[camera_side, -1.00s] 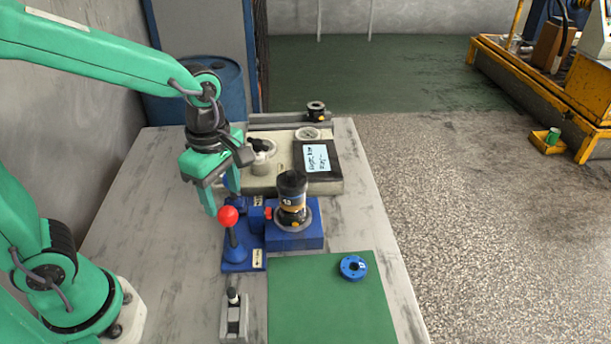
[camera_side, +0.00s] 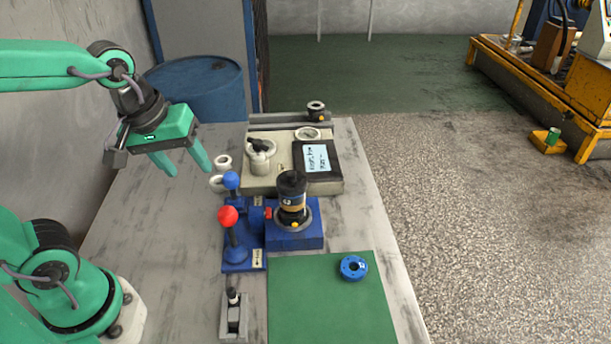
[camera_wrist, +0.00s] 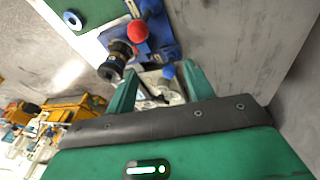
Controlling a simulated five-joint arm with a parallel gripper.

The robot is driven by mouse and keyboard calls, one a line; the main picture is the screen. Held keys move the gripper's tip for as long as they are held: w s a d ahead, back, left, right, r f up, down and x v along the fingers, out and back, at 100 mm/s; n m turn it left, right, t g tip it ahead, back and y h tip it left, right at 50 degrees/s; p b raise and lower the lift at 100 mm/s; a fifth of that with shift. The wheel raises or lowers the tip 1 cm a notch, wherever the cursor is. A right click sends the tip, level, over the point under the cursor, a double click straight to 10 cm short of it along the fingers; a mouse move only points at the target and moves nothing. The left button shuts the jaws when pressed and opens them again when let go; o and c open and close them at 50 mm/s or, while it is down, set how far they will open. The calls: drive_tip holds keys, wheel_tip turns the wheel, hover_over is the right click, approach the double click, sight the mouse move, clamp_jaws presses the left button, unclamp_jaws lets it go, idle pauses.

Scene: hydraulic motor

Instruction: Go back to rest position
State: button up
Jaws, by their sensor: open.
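My gripper (camera_side: 188,163) is open and empty, raised above the left part of the table, left of the levers. Its two green fingers also show spread apart in the wrist view (camera_wrist: 160,88). The red-knobbed lever (camera_side: 229,218) and the blue-knobbed lever (camera_side: 231,181) stand on a blue base, apart from my gripper. The black cylindrical motor (camera_side: 292,192) stands upright on a blue block (camera_side: 300,238) to the right of the levers. In the wrist view the red knob (camera_wrist: 137,31) shows beyond the fingers.
A green mat (camera_side: 325,310) with a blue ring (camera_side: 354,267) lies at the front right. A small toggle switch (camera_side: 233,312) is left of it. A blue barrel (camera_side: 200,90) stands behind the table.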

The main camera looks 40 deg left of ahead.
drive_tip(key=m, duration=0.2)
drive_tip(key=s+a+r+m+t, duration=0.1)
drive_tip(key=m, duration=0.2)
drive_tip(key=s+a+r+m+t, duration=0.1)
drive_tip(key=m, duration=0.1)
drive_tip(key=shift+s+a+r+m, duration=0.1)
drive_tip(key=shift+s+m, duration=0.15)
drive_tip(key=shift+m, duration=0.05)
idle(0.8)
